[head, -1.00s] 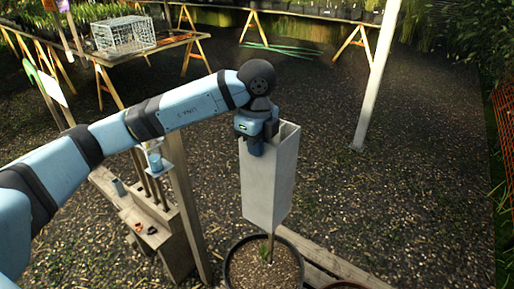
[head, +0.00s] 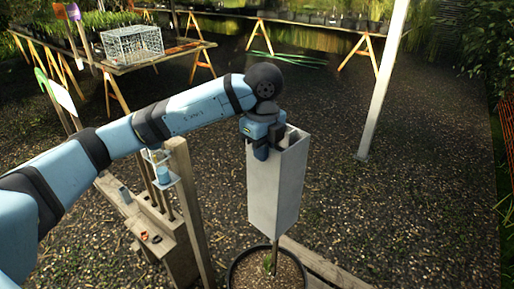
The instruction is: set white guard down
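The white guard (head: 276,190) is a tall, square, open-topped tube in the middle of the head view. My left gripper (head: 262,150) is shut on its upper rim at the near left side and holds it upright. The guard hangs above a black round pot (head: 236,268) filled with bark-like mulch. A thin stem (head: 275,256) rises from the pot to the guard's lower end; the part inside the guard is hidden. My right gripper is not in view.
A wooden post (head: 190,205) and a wooden bench (head: 165,235) with small items stand left of the pot. Timber edging (head: 325,266) runs behind the pot to the right. A table with a wire crate (head: 133,42) stands at the back left. A white pole (head: 381,85) stands at the right.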

